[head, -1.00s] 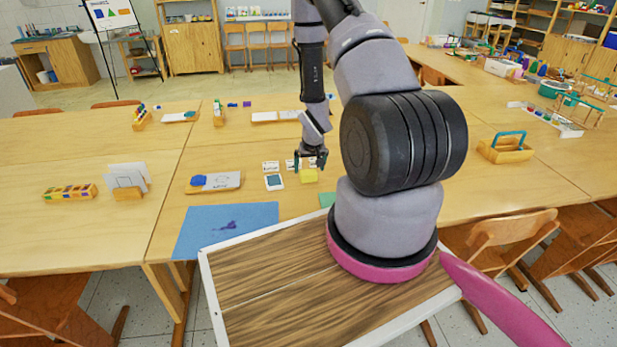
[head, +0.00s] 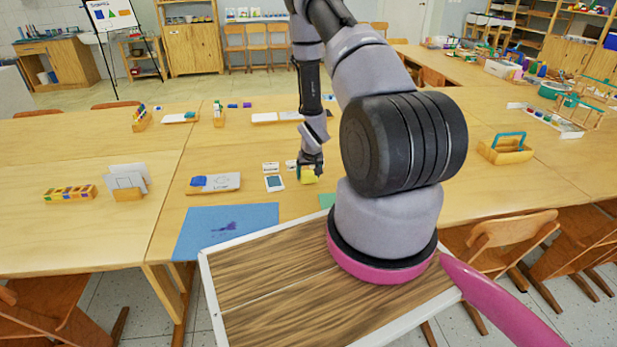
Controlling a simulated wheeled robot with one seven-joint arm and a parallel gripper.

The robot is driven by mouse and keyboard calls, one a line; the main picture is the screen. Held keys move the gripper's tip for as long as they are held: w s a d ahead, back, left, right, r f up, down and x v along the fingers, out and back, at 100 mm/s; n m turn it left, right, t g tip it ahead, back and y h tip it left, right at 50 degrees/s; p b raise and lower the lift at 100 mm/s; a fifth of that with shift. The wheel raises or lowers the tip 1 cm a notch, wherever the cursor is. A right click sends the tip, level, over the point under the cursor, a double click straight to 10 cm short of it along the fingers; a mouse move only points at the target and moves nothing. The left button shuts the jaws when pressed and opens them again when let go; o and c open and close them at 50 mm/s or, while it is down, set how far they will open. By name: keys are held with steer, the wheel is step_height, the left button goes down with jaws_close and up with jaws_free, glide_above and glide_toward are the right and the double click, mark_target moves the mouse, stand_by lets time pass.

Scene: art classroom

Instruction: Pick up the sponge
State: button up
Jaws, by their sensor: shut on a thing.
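The yellow sponge (head: 309,177) is a small block at the middle of the table, in front of my arm. My gripper (head: 309,170) points down from above and is shut on the sponge, with its dark fingers at the sponge's sides. I cannot tell whether the sponge still touches the table. Part of the sponge's top is hidden by the fingers.
Small white cards (head: 271,167) and a dark-faced card (head: 274,183) lie just left of the sponge. A tray with a blue item (head: 215,182) and a blue sheet (head: 226,230) are further left. A green sheet (head: 327,200) lies in front, partly behind my arm.

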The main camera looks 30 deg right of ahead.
mark_target(308, 173)
steer(key=shift+r, duration=0.1)
step_height(308, 173, up, 10)
steer(key=shift+f, duration=0.1)
stand_by(0.3)
steer(key=o, duration=0.3)
steer(key=shift+c, duration=0.9)
steer(key=w+a+f, duration=0.2)
steer(key=w+a, duration=0.1)
steer(key=a, duration=0.9)
steer(key=shift+w+a+f, duration=0.1)
steer(key=shift+f, duration=1.25)
steer(key=shift+w+f, duration=0.1)
steer(key=shift+f, duration=1.25)
